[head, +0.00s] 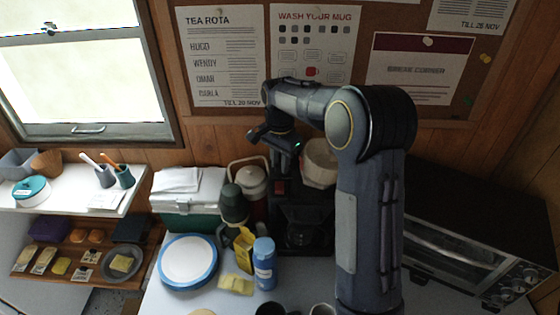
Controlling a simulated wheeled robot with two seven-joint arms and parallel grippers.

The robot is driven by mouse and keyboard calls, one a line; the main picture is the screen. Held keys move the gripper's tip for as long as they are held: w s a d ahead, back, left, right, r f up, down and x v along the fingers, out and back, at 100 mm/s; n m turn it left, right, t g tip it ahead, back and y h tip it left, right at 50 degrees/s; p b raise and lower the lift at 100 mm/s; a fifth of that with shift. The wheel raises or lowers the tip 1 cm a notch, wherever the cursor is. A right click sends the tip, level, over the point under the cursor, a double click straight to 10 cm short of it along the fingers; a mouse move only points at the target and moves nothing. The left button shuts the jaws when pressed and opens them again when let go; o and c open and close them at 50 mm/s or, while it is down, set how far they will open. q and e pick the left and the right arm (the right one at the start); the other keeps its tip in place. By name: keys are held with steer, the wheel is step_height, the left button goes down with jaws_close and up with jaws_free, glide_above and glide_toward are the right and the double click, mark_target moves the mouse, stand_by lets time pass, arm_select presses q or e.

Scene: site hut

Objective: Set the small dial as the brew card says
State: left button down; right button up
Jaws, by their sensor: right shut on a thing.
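The dark coffee maker (304,208) stands at the back of the counter, partly hidden by my right arm. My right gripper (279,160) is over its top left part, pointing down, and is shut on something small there. That is most likely the small dial, but the jaws hide it and no pointer or marks can be read. I cannot pick out a brew card for certain; a small white card (107,200) lies on the left shelf, its text too small to read. My left gripper is not in view.
A toaster oven (455,240) with several knobs stands at right. A blue-rimmed plate (188,260) lies in front.

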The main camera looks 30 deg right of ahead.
mark_target(280, 165)
steer(key=n, duration=0.6)
steer(key=shift+p, duration=0.4)
steer(key=n, duration=0.4)
steer(key=shift+n, duration=0.4)
steer(key=o, duration=1)
steer(key=shift+r, duration=0.15)
step_height(280, 165, up, 8)
steer(key=shift+f+b, duration=0.2)
steer(key=shift+b, duration=0.15)
